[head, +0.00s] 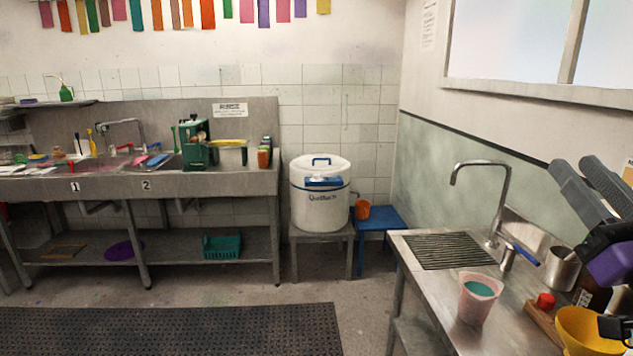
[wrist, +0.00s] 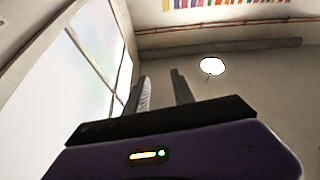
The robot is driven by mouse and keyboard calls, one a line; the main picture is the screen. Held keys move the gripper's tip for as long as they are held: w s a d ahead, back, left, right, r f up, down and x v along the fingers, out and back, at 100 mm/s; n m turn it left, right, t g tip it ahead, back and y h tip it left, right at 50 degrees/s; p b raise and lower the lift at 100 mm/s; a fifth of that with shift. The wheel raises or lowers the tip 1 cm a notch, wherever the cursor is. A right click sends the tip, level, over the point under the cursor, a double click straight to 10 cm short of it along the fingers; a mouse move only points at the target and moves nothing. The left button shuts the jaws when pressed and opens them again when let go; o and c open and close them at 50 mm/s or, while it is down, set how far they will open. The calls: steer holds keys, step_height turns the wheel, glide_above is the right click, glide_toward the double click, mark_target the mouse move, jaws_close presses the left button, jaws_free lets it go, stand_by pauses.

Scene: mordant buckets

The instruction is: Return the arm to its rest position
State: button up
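My arm shows at the right edge of the head view, folded above the right-hand counter, with its purple wrist part over the counter's right end. In the wrist view my gripper (wrist: 162,90) points up towards the upper wall, ceiling and window. Its two dark fingers stand apart with nothing between them.
Below my arm the steel counter (head: 420,238) holds a pink cup (head: 475,300) of teal liquid, a yellow funnel-like bowl (head: 588,330), a red-capped item (head: 546,301) and a metal pot (head: 562,268). A tall tap (head: 500,195) rises behind. The floor (head: 260,288) at centre is clear.

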steer(key=s+a+f+m+g+h, duration=0.1)
steer(key=s+a+f+m+h, duration=0.1)
steer(key=s+f+m+h, duration=0.6)
steer(key=s+a+f+m+g+h, duration=0.15)
steer(key=s+f, duration=0.25)
steer(key=f, duration=0.9)
steer(key=s+a+f+n+g+y, duration=0.3)
steer(key=s+a+f+n+y, duration=0.1)
steer(key=s+f, duration=0.5)
steer(key=s+a+f+n+g+y, duration=0.3)
steer(key=s+a+f, duration=0.4)
steer(key=s, duration=0.6)
step_height(320, 180, down, 2)
steer(key=shift+s+f+n+y, duration=0.1)
steer(key=shift+s+n+y, duration=0.1)
steer(key=shift+n+y, duration=0.45)
